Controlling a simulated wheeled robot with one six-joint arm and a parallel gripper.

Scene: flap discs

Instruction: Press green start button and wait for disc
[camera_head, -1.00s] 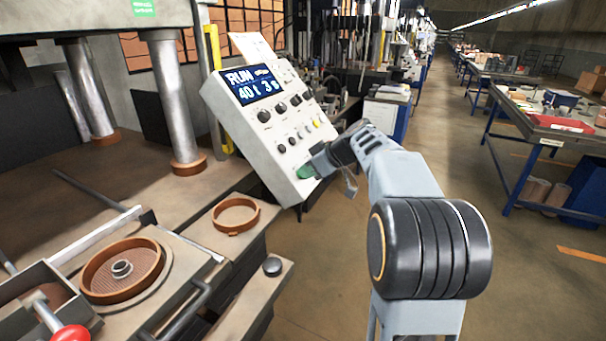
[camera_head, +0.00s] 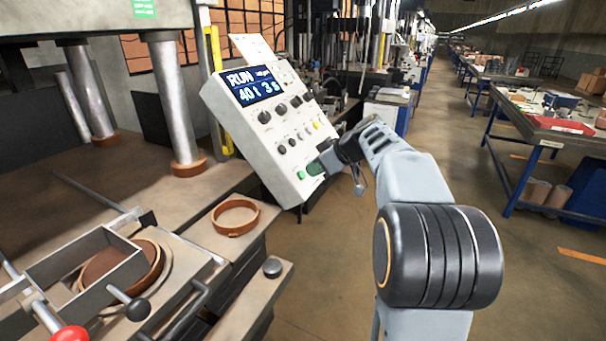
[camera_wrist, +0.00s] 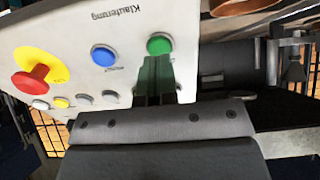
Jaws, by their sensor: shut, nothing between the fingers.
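The grey control panel (camera_head: 262,125) has a screen reading "RUN", "40 t" and "3 s". The green button (camera_head: 301,175) sits near its lower edge, and also shows in the wrist view (camera_wrist: 159,44). A brown round mould (camera_head: 150,262) lies on the press table at left, partly covered by a metal box frame (camera_head: 75,262).
A loose brown ring (camera_head: 236,230) lies on the table right of the mould. The wrist view shows a blue button (camera_wrist: 103,55) and a red stop knob on yellow (camera_wrist: 32,78). Press columns (camera_head: 172,105) stand at left. The aisle floor (camera_head: 475,200) at right is clear.

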